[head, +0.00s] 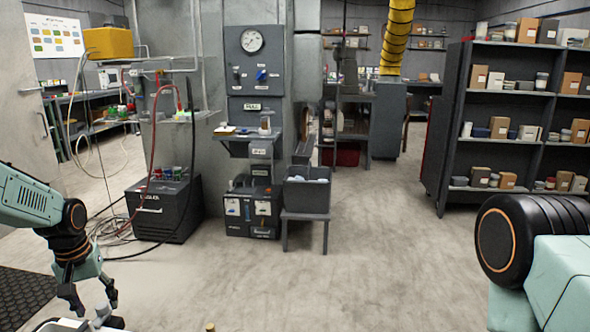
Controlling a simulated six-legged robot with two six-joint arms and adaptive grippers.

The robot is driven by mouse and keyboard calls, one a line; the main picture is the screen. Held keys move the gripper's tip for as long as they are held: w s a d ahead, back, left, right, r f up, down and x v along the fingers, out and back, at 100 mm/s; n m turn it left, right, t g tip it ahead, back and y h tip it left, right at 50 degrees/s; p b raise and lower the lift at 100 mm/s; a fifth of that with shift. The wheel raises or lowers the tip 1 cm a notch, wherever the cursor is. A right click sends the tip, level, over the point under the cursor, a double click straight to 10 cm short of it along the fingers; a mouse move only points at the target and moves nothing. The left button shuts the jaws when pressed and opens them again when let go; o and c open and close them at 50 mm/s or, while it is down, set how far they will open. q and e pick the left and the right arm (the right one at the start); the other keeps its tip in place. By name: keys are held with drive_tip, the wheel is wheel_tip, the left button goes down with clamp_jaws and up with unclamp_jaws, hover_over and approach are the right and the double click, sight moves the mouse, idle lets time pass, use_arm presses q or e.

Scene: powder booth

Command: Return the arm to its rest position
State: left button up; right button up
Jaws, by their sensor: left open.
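My left gripper (95,303) is at the lower left of the head view, hanging down from the left arm. Its fingers are spread apart and I see nothing between them. It is above or beside some pale and dark items at the bottom edge, which are mostly cut off. My right arm shows only as a thick black joint and pale green link at the lower right; its gripper is out of view.
A grey control column with a dial (251,39) stands ahead. A dark chest (163,212) with hoses and a bin (307,193) on a stand are beside it. A stocked shelf unit (512,113) stands right. The middle floor (370,235) is clear.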

use_arm(q)
drive_tip(key=w+d+f+m+t, duration=0.1)
drive_tip(key=w+d+f+t, duration=0.15)
drive_tip(key=d+f, duration=0.4)
drive_tip(key=s+d+f+m+t+h, duration=0.1)
drive_tip(key=s+d+f, duration=0.5)
drive_tip(key=s+d, duration=0.35)
drive_tip(key=s+d+f+m+g, duration=0.1)
drive_tip(key=s+d, duration=0.1)
drive_tip(key=s, duration=0.7)
drive_tip(key=s+d+f+m+g, duration=0.1)
drive_tip(key=s+d+f+g, duration=0.1)
drive_tip(key=s, duration=0.8)
drive_tip(key=s+d+f+m+g, duration=0.1)
drive_tip(key=s+d, duration=0.1)
drive_tip(key=s, duration=0.8)
drive_tip(key=shift+d+f+y, duration=0.15)
drive_tip(key=shift+f+y, duration=0.2)
drive_tip(key=shift+y, duration=0.05)
